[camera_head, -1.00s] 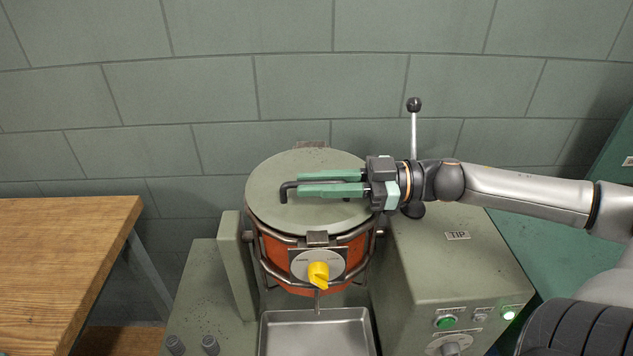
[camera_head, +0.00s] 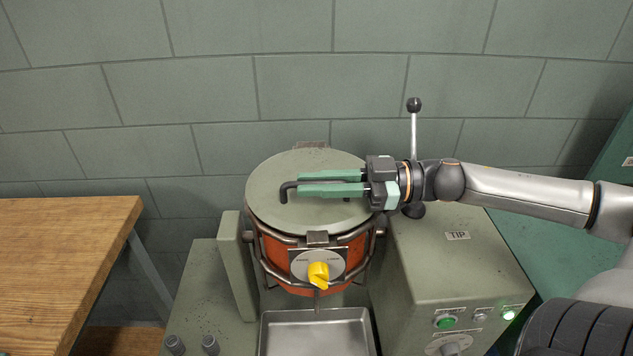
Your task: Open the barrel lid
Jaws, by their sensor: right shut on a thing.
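The barrel (camera_head: 349,255) is orange with a metal cage around it and a round grey-green lid (camera_head: 275,218) on top. The lid lies flat and closed on the barrel. A dark bar handle (camera_head: 285,193) stands on the lid. My right gripper (camera_head: 305,184) comes in from the right above the lid, its green fingers on either side of the handle and shut on it. A yellow knob (camera_head: 318,275) with a round dial is on the barrel's front. A latch-like tab (camera_head: 317,237) shows at the lid's front edge. My left gripper is not in view.
A metal tray (camera_head: 316,344) sits below the barrel. A tall lever (camera_head: 413,130) with a black ball stands behind my right wrist. The machine housing (camera_head: 450,275) with lit green buttons is at right. A wooden table (camera_head: 60,260) is at left. A block wall stands behind.

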